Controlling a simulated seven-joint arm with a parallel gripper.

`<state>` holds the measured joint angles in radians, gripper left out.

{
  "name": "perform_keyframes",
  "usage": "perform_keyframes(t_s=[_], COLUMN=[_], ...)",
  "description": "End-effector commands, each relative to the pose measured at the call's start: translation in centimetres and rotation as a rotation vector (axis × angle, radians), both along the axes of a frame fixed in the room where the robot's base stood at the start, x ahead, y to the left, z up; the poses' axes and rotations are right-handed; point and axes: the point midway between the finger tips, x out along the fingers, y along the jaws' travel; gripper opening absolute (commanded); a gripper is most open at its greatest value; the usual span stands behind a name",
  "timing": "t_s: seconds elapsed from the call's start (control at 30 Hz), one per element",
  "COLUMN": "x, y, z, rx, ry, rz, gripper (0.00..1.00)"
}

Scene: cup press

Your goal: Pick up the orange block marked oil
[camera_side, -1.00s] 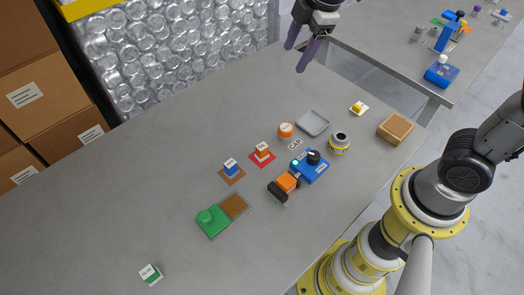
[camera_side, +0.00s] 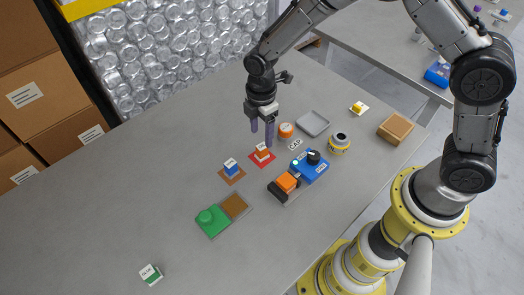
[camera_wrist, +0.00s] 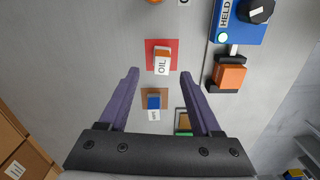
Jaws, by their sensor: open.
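The orange block (camera_side: 262,154) with a white label stands on a red mat (camera_side: 270,160). In the wrist view the label on the block (camera_wrist: 162,62) reads OIL, and the red mat (camera_wrist: 150,46) shows around it. My gripper (camera_side: 262,138) has its purple fingers pointing down above and slightly behind the block in the side view. In the wrist view my gripper (camera_wrist: 160,72) is open and empty, with the block between the lines of its fingers, at about their tips. The block looks untouched.
A blue block (camera_side: 231,165) on a brown mat stands left of the orange one. The blue device marked HELD (camera_wrist: 235,20) and an orange-topped press part (camera_side: 285,183) lie to the right. The left tabletop is mostly clear.

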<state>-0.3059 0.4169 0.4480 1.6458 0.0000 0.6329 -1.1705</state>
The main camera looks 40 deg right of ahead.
Motion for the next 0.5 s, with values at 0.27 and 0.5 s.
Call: perform_keyframes(t_s=[0.27,0.5], x=[-0.2,-0.4], y=[0.0,0.1], z=[-2.1,-5.4], rx=[0.0,0.0], ry=[0.001,0.001], rz=[0.0,-0.001], gripper=[0.65,0.65])
